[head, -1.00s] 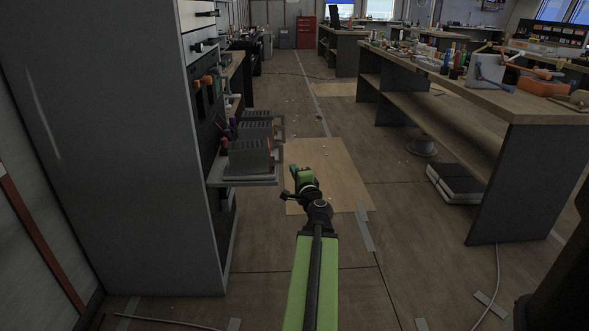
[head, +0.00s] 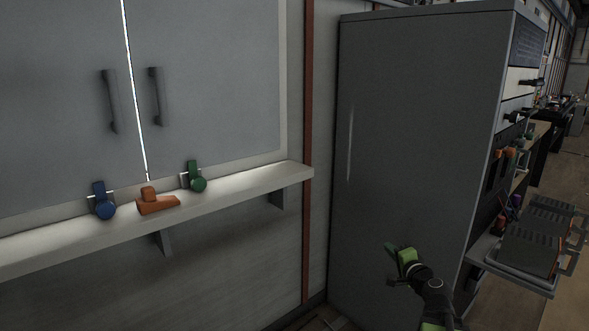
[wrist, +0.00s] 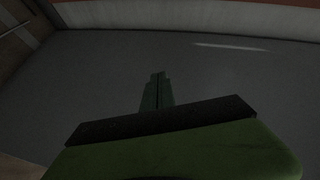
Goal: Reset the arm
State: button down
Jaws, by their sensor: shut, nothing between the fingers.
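My green and black arm shows at the lower right of the head view, with my gripper (head: 391,250) at its end. The gripper stands in front of the side of a tall grey cabinet (head: 415,150), and I cannot tell how far it is from it. In the wrist view my gripper (wrist: 157,78) has its two green fingers together, with nothing between them. A plain grey surface (wrist: 235,75) fills most of the wrist view beyond the fingers.
A shelf (head: 250,187) on the left wall holds a blue item (head: 104,203), an orange item (head: 157,203) and a green item (head: 196,178). Grey wall doors (head: 210,80) are above it. Grey racks (head: 528,248) jut out beyond the cabinet. Open floor (head: 575,290) shows at far right.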

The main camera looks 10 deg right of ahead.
jog(key=s+a+f+n+g+y, duration=0.1)
jog(key=a+f+n+g+y, duration=0.3)
jog(key=a, duration=1)
jog(key=s+a+f+n+g+y, duration=0.1)
jog(key=a+f+n+g, duration=0.35)
jog(key=a, duration=0.85)
jog(key=s+a+f+n+g+h, duration=0.1)
jog(key=s+a+f+n+g, duration=0.1)
jog(key=s+a+f+n, duration=0.35)
jog(key=s+d+f+g+h, duration=0.4)
jog(key=s+d+f+g, duration=0.1)
jog(key=s+d, duration=0.3)
notch_tip(320, 180, up, 38)
jog(key=s+p, duration=0.2)
jog(key=p, duration=3.7)
jog(key=shift+d+g+h, duration=0.3)
jog(key=shift+g+h, duration=0.05)
jog(key=shift+h, duration=0.05)
jog(key=shift+s, duration=0.1)
